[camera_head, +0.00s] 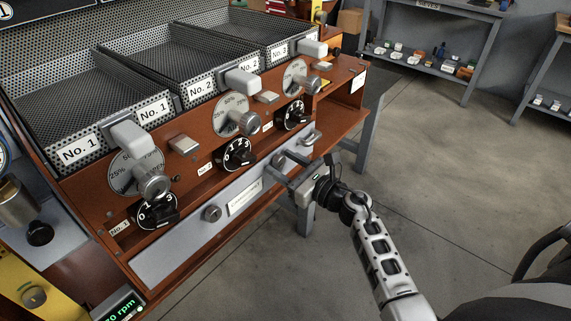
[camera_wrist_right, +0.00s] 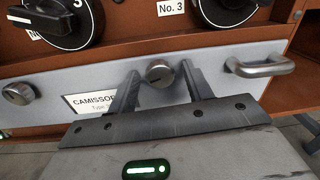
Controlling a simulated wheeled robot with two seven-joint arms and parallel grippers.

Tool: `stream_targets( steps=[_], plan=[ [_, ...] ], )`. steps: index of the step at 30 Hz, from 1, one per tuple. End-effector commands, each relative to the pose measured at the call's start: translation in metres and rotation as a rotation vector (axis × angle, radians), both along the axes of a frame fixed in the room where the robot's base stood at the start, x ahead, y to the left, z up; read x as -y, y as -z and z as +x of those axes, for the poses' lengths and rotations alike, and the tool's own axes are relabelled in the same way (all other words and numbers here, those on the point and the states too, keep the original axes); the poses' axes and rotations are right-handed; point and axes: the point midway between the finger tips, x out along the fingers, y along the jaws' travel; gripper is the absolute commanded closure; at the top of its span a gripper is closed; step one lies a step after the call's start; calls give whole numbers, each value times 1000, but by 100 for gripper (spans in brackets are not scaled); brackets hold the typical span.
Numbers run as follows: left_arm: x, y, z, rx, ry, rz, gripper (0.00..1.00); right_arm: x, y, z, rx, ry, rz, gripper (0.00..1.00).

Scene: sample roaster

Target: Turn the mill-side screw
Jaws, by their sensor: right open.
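Two round metal screws sit on the grey front panel (camera_head: 165,258), one at each end of its label plate (camera_head: 244,197). The frames do not mark which is the mill-side one. The right screw (camera_head: 279,160) has a slot and shows between my right gripper's fingers in the wrist view (camera_wrist_right: 159,73). The left screw (camera_head: 212,213) also shows in the wrist view (camera_wrist_right: 18,93). My right gripper (camera_head: 278,167) is open, its fingers apart on either side of the right screw. I cannot tell whether they touch the panel. My left gripper is out of view.
A metal bar handle (camera_wrist_right: 260,66) is right of the right screw. Black dials (camera_head: 238,154) and round knobs (camera_head: 246,123) sit above the panel, below mesh trays (camera_head: 185,60). Floor (camera_head: 450,170) at right is open, with a shelf (camera_head: 435,65) behind.

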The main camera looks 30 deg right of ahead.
Motion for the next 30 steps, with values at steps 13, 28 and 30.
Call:
stream_targets(
  steps=[13, 28, 30],
  plan=[
    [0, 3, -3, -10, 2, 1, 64, 0, 0, 0, 0, 0, 1, 94],
    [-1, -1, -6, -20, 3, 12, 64, 1, -1, -1, -70, -1, 162, 94],
    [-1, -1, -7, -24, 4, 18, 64, 0, -1, -1, -93, -1, 215, 94]
  ],
)
